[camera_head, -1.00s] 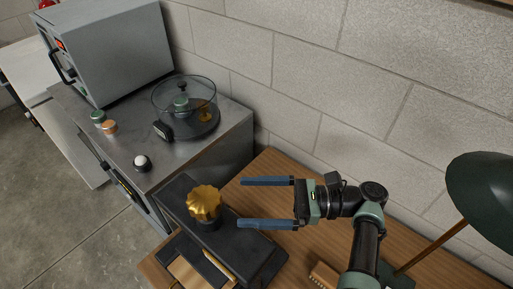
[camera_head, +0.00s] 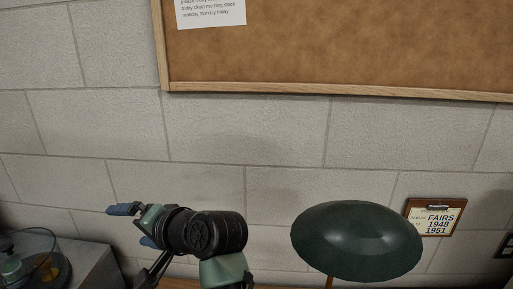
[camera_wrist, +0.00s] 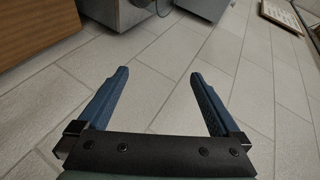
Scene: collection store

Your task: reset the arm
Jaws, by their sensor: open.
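My gripper (camera_head: 134,224) is at the lower left in the head view, raised in front of the block wall and pointing left. In the wrist view my gripper (camera_wrist: 160,92) shows two blue fingers spread wide apart with nothing between them. It is open and empty. The wrist view shows the block wall (camera_wrist: 160,60) beyond the fingers, some way off.
A dark green lamp shade (camera_head: 357,240) stands right of my arm. A cork board (camera_head: 340,45) hangs above, and a small framed sign (camera_head: 435,216) is on the wall at right. A glass-covered dish (camera_head: 35,262) on a metal top is at lower left.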

